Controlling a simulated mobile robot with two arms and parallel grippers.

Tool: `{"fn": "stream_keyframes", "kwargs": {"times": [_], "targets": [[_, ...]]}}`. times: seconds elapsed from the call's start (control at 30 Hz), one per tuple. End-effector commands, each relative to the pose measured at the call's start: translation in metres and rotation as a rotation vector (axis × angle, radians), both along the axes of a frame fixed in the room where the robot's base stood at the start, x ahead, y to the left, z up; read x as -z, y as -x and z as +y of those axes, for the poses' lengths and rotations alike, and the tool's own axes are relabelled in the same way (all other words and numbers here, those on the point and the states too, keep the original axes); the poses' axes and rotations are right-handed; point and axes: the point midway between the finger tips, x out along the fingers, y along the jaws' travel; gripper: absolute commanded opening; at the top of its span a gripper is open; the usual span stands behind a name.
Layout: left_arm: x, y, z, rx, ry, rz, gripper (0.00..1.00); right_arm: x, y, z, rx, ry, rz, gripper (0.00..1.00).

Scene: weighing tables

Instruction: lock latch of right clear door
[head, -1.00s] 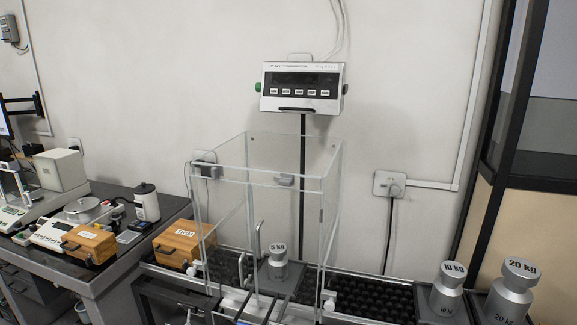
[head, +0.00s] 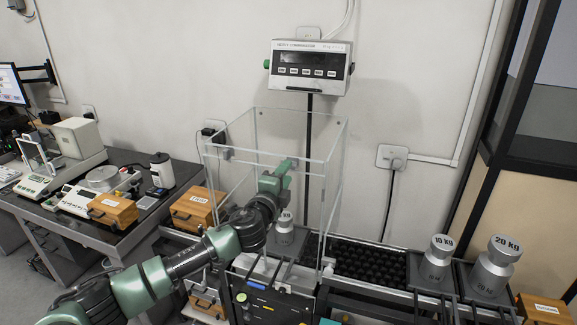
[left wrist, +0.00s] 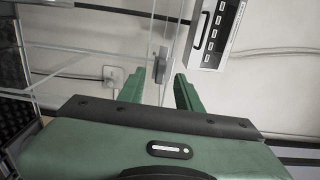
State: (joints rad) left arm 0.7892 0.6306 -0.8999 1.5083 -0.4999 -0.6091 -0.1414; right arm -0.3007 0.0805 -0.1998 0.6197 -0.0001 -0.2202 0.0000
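The clear weighing enclosure (head: 332,190) stands in the middle of the head view, with its clear panels reaching down around the 5 kg weight. My left arm comes in from the left, and its green gripper (head: 290,163) is at the upper front of the enclosure. In the left wrist view the two green fingers of this gripper (left wrist: 161,84) are apart, with nothing seen between them. A small grey latch (left wrist: 162,64) on a clear panel shows just beyond the fingertips. Whether the fingers touch it I cannot tell. My right gripper is not in view.
A steel 5 kg weight (head: 284,236) stands inside the enclosure. The display unit (head: 310,66) is on a post behind. The 10 kg (head: 437,263) and 20 kg (head: 492,268) weights stand at the right. Wooden boxes and balances are at the left.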

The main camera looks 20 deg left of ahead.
Motion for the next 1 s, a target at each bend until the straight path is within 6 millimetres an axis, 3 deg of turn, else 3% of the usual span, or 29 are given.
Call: {"fn": "stream_keyframes", "kwargs": {"times": [0.2, 0.57, 0.7, 1.0], "targets": [[-0.002, -0.022, -0.001, -0.001, 0.001, -0.001, 0.35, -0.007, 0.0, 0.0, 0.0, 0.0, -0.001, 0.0], [0.001, -0.027, -0.001, -0.001, 0.001, 0.001, 0.35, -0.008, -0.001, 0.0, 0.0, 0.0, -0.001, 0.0], [0.0, -0.027, -0.001, 0.0, 0.001, 0.001, 0.01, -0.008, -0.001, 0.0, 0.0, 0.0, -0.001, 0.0], [0.001, -0.027, -0.001, 0.0, 0.012, 0.001, 0.0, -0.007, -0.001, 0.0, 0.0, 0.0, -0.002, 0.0]]}}
